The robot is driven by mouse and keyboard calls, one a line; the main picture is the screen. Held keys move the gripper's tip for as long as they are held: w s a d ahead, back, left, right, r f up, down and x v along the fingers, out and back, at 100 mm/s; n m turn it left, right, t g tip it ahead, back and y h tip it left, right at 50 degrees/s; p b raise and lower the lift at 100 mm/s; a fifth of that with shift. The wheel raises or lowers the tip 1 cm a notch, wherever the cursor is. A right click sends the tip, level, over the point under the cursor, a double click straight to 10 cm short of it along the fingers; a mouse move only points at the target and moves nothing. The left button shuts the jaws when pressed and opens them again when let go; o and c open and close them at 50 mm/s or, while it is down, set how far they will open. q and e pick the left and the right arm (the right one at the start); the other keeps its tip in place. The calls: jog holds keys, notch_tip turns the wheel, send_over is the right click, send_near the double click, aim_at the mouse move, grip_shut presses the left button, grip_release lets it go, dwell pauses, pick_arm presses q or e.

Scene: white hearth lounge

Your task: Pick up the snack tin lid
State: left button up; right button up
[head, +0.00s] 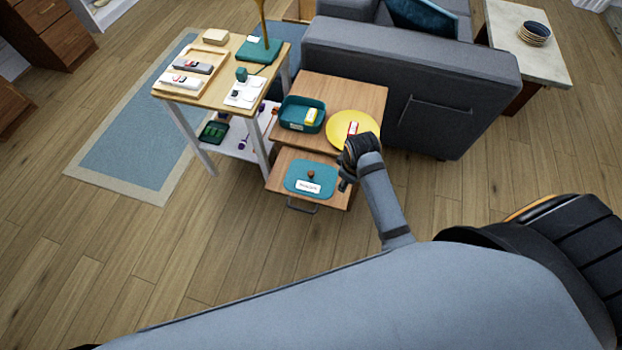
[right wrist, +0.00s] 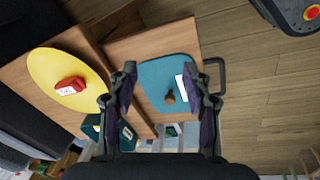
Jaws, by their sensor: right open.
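The snack tin lid (head: 297,177) is a flat teal piece with rounded corners, a small brown knob (head: 311,174) and a white label. It lies on the lower wooden surface (head: 277,184). It also shows in the right wrist view (right wrist: 158,72), with its knob (right wrist: 170,97) between the fingers. My right gripper (head: 349,168) is open and empty, just right of the lid in the head view. In the right wrist view the open fingers (right wrist: 159,71) frame the lid; I cannot tell the exact height above it. My left gripper is not in view.
An open teal tin (head: 290,124) holding a yellow item and a yellow round plate (head: 341,120) with a red item stand on the higher wooden top. A side table (head: 215,96) stands left, a grey sofa (head: 430,75) behind right. Floor in front is clear.

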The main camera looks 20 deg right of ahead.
aim_at(311, 173)
jog(key=w+a+n+g, duration=0.2)
jog(key=w+a+n, duration=0.5)
jog(key=w+n, duration=0.25)
jog(key=shift+m+y, duration=0.3)
jog(key=shift+m, duration=0.05)
jog(key=f, duration=0.1)
jog(key=f+b, duration=0.1)
jog(key=f, duration=0.2)
jog(key=shift+w+d+f, duration=0.2)
jog(key=shift+w+f, duration=0.05)
jog(key=shift+w, duration=0.15)
jog(key=f, duration=0.1)
jog(key=a+f+b, duration=0.1)
jog(key=f, duration=0.2)
jog(key=shift+a+f+b, duration=0.25)
jog(key=shift+a+b, duration=0.1)
jog(key=shift+f, duration=0.35)
jog(key=shift+c, duration=0.4)
grip_shut()
